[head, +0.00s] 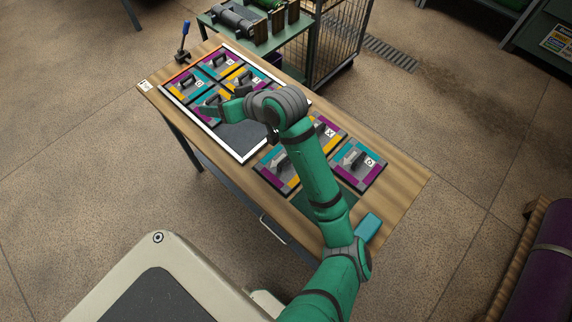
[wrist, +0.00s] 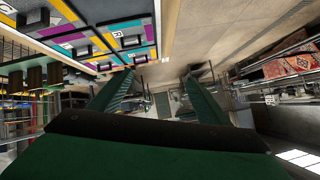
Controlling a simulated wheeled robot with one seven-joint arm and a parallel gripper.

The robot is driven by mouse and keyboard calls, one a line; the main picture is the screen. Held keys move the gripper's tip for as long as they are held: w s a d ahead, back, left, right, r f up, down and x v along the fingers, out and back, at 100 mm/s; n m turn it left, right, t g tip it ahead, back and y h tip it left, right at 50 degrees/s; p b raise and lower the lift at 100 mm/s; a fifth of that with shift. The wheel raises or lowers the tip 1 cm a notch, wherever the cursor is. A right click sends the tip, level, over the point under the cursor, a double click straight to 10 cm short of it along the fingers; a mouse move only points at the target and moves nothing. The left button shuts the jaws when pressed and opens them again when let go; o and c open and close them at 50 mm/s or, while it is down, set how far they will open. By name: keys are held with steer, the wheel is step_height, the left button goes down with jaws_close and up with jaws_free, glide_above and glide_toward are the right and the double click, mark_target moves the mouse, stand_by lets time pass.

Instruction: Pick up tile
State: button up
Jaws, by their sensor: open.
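Several square tiles with purple, teal and orange edges and black handles are in view. Some lie in a white-framed tray (head: 203,135) on the table, such as a tile (head: 187,86) at its left. Loose tiles lie on the table right of the tray, including one tile (head: 373,178) at the right end and one (head: 272,168) partly behind my arm. My gripper (head: 213,109) is over the tray, near its tiles. In the wrist view my gripper (wrist: 160,88) is open, with nothing between its fingers. Tiles (wrist: 125,42) show above the left finger.
The wooden table (head: 400,190) has bare room at its right end. A blue-handled tool (head: 184,45) stands at its far left corner. A teal block (head: 368,226) lies at the near edge. A green cart (head: 285,42) and wire cage (head: 340,45) stand behind.

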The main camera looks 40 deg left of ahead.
steer(key=d+f+n+h, duration=0.2)
steer(key=d+f+h, duration=0.2)
steer(key=d+h, duration=0.25)
steer(key=n+h, duration=0.1)
steer(key=h, duration=0.4)
glide_above(285, 160)
steer(key=f, duration=0.6)
steer(key=shift+w+a+f, duration=0.1)
steer(key=shift+w+f, duration=0.15)
steer(key=f, duration=0.4)
steer(key=shift+s, duration=0.2)
steer(key=shift+s+f, duration=0.1)
steer(key=shift+f, duration=0.45)
steer(key=c, duration=1.4)
